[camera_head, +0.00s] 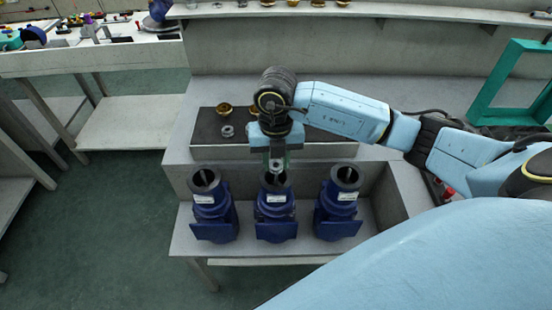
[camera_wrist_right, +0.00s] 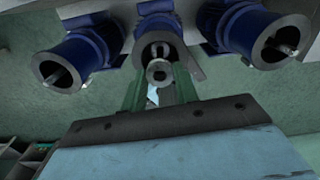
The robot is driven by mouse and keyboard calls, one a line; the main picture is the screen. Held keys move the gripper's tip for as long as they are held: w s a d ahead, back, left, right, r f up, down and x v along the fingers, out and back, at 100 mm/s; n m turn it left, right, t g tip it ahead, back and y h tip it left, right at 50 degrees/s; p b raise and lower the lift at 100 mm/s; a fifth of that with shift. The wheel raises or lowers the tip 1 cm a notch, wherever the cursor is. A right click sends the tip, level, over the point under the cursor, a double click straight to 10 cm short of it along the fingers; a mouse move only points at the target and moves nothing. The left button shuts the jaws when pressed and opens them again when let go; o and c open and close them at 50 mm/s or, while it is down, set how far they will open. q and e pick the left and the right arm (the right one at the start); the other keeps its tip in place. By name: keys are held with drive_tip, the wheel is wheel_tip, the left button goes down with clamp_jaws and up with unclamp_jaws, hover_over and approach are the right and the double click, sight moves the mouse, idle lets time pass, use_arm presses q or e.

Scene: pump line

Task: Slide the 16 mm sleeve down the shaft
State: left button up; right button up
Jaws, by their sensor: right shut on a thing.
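Three blue pumps with open grey tops stand in a row: the left pump (camera_head: 213,212), the middle pump (camera_head: 275,212) and the right pump (camera_head: 338,212). My right gripper (camera_head: 277,165) points down over the middle pump's opening. In the wrist view its green fingers (camera_wrist_right: 159,90) are shut on a small grey metal sleeve (camera_wrist_right: 158,71). The sleeve is in front of the middle pump's opening (camera_wrist_right: 155,32). Its bore looks close to in line with the opening; I cannot tell whether it is around the shaft. Shafts show in the left (camera_wrist_right: 53,77) and right (camera_wrist_right: 286,49) openings. My left gripper is not in view.
A dark mat (camera_head: 205,145) behind the pumps holds brass parts (camera_head: 224,108) and a grey metal ring (camera_head: 227,131). A raised shelf (camera_head: 400,10) runs along the back. A green frame (camera_head: 497,80) stands at the right. Open floor (camera_head: 110,220) lies left.

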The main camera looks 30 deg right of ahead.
drive_tip(key=shift+f+b, duration=0.45)
drive_tip(key=shift+f, duration=0.15)
idle(0.3)
drive_tip(key=o, duration=1.1)
drive_tip(key=shift+c, duration=0.2)
wheel_tip(320, 180, up, 14)
drive_tip(key=p, duration=0.1)
drive_tip(key=shift+f, duration=0.25)
